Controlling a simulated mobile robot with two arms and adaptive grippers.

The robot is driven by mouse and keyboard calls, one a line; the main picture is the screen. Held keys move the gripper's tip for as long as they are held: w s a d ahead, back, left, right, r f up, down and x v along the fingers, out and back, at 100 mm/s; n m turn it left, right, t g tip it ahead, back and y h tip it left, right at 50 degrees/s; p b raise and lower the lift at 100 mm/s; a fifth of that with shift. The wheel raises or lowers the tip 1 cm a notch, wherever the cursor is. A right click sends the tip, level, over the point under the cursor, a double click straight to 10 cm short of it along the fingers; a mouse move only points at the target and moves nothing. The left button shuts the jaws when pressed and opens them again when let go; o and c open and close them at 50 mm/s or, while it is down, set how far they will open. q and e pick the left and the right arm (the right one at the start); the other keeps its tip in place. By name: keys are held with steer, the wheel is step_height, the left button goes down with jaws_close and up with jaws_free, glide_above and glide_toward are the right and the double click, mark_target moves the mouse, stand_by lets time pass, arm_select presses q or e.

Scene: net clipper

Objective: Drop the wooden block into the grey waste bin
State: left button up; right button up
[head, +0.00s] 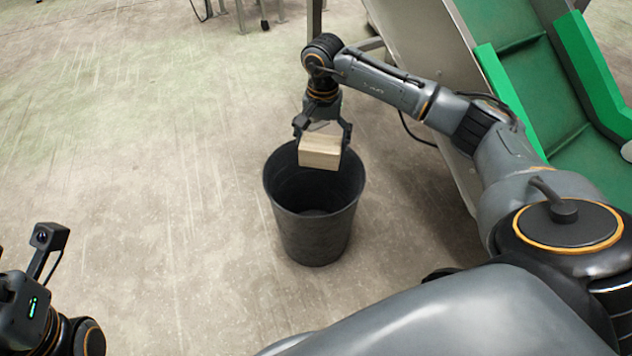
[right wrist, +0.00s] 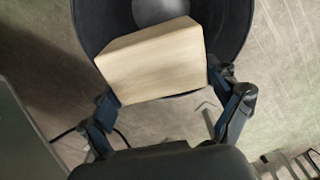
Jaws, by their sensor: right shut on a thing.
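The wooden block (head: 320,152) is pale and box-shaped. My right gripper (head: 322,135) is shut on it and holds it over the far part of the bin's opening in the head view. The block also shows between the fingers in the right wrist view (right wrist: 155,62), with the bin's dark interior behind it. The grey waste bin (head: 314,230) is dark, round and upright on the floor, and the visible part of its inside looks empty. At the lower left of the head view, part of my left arm shows; its fingers are out of the picture.
A conveyor with a green belt (head: 520,60) and raised green sides stands at the right, its metal frame close to my right arm. Metal legs (head: 316,18) stand at the back. The concrete floor (head: 130,150) left of the bin is clear.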

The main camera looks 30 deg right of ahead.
steer(key=shift+f, duration=0.4)
steer(key=o, duration=1)
step_height(320, 180, up, 12)
